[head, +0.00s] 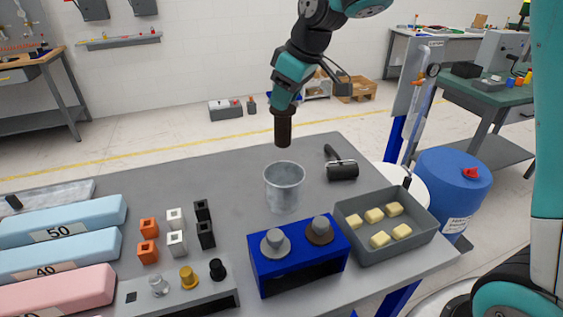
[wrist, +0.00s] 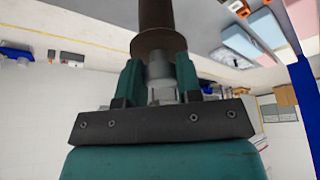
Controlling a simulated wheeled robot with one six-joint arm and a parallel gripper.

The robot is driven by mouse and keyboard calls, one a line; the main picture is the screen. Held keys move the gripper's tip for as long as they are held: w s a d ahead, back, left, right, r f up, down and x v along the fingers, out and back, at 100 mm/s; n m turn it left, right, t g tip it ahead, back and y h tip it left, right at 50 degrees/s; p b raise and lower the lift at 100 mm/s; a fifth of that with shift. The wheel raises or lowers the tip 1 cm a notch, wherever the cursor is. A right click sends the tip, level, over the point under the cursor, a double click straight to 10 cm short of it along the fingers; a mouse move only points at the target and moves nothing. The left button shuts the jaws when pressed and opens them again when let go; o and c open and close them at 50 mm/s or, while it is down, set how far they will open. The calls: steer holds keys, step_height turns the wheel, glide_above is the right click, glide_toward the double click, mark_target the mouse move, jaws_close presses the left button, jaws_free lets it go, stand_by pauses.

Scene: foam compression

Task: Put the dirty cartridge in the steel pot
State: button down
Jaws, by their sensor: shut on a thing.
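My gripper (head: 285,108) is shut on the dirty cartridge (head: 283,130), a dark brown cylinder. The cartridge hangs upright, high above the table, and in the picture lies over the steel pot. In the wrist view the green fingers (wrist: 159,80) clamp its grey stem, and its brown body (wrist: 158,40) extends away from them. The steel pot (head: 284,190) is a grey open cup standing on the grey table behind the blue block. I see nothing in its mouth, but its bottom is hidden.
The blue block (head: 300,272) bears two flanged knobs, one grey and one brown. A grey tray (head: 392,251) with several yellow cubes is right, a black roller (head: 341,169) behind it. Foam bars (head: 65,222), small blocks and a knob panel (head: 180,300) are left. The table's back left is clear.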

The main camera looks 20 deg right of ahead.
step_height(320, 180, down, 17)
steer(key=p, duration=0.2)
steer(key=shift+f+p, duration=0.15)
steer(key=shift+p, duration=0.15)
steer(key=shift+f, duration=0.2)
steer(key=c, duration=0.8)
jaws_free()
steer(key=shift+r, duration=0.1)
steer(key=b+v, duration=0.2)
steer(key=v, duration=0.9)
steer(key=s+a+r+g, duration=0.1)
steer(key=s+a+r, duration=0.1)
steer(key=s, duration=0.7)
steer(key=s+a+r+m+g, duration=0.1)
steer(key=s+a+r, duration=0.1)
steer(key=s, duration=0.7)
steer(key=s+a+r+m+g+y, duration=0.1)
steer(key=s+a+r, duration=0.1)
steer(key=s, duration=0.7)
steer(key=shift+a+r, duration=0.15)
steer(key=shift+a, duration=0.75)
